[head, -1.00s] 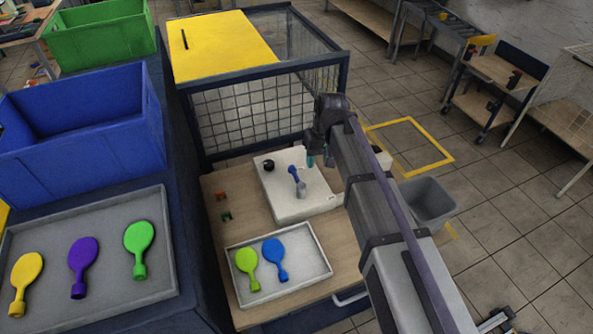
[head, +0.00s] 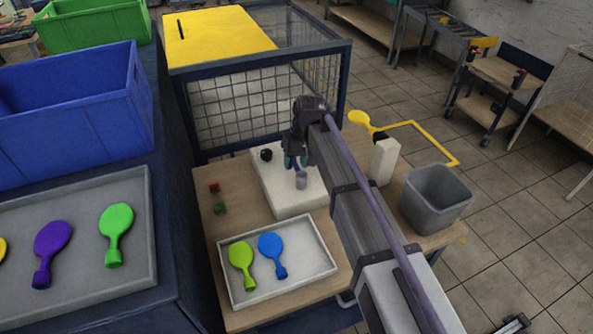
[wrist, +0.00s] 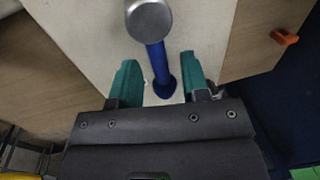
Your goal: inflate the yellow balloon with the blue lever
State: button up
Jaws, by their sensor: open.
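The yellow balloon (head: 360,119) lies behind my arm, its neck at a dark nozzle by a white block (head: 384,160). The blue lever (wrist: 156,62) has a round silver knob (wrist: 149,20) and stands on a white base (head: 315,193). In the head view, my gripper (head: 294,162) hides most of the lever, and only the silver end (head: 301,181) shows. In the wrist view, my gripper (wrist: 161,76) is open, with one teal finger on each side of the blue shaft. Gaps show on both sides.
A grey tray (head: 150,270) at left holds purple, green and partly cut-off yellow balloons. A smaller tray (head: 322,262) holds lime and blue balloons. A black knob (head: 266,155) sits on the base. A wire cage (head: 235,118) stands behind, a grey bin (head: 434,199) at right.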

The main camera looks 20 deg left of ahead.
jog(key=shift+r, duration=0.15)
grip_shut()
